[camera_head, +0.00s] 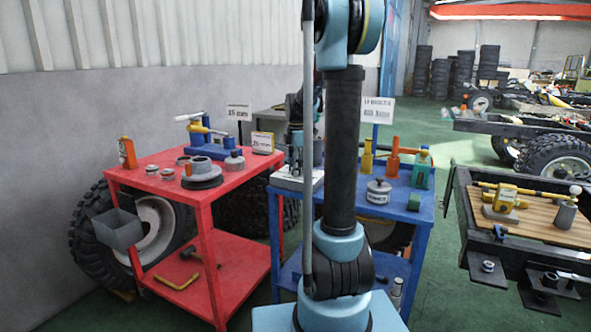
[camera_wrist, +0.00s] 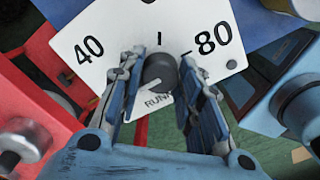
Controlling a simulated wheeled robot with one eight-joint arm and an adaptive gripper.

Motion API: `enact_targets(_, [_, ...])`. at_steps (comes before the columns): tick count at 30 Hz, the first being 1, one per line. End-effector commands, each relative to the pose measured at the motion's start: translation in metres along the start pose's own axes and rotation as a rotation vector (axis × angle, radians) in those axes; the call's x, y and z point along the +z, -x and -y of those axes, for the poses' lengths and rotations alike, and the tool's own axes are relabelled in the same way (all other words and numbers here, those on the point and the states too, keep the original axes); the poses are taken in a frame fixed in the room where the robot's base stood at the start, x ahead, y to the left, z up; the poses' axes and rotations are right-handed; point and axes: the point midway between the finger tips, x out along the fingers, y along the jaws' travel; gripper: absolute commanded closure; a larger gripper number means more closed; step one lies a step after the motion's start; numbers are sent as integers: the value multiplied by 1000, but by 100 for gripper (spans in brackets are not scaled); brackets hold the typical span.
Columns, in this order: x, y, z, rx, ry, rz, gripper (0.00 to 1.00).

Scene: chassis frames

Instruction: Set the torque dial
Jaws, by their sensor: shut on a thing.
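The torque dial shows in the wrist view as a white plate (camera_wrist: 112,22) with a "40" at left, an "80" at right and a short black mark between them. Its dark round knob (camera_wrist: 160,70) stands in the middle, with a partly covered label below that seems to read "RUN". My gripper (camera_wrist: 161,72) has a blue-grey finger on each side of the knob and is shut on it. In the head view my arm partly hides a whitish block (camera_head: 290,181) at the blue cart's left edge.
A wooden-topped bench (camera_head: 545,222) stands at right. Green floor lies between.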

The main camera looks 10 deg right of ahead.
Motion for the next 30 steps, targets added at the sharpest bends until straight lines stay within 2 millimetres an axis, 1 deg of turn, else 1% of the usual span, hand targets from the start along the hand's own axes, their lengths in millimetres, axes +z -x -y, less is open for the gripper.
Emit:
enact_targets(1, [2,1,-4,8,1,4,91])
enact_targets(9, [2,1,-4,8,1,4,91])
enact_targets(10, [2,1,-4,8,1,4,65])
enact_targets(11, [2,1,-4,8,1,4,58])
enact_targets(12, [1,1,-4,7,1,3,49])
enact_targets(13, [1,1,-4,7,1,3,46])
enact_targets(24, [0,2,-2,4,1,1,46])
enact_targets(26, [0,6,-1,4,1,1,46])
enact_targets(30, [0,22,-1,4,1,1,46])
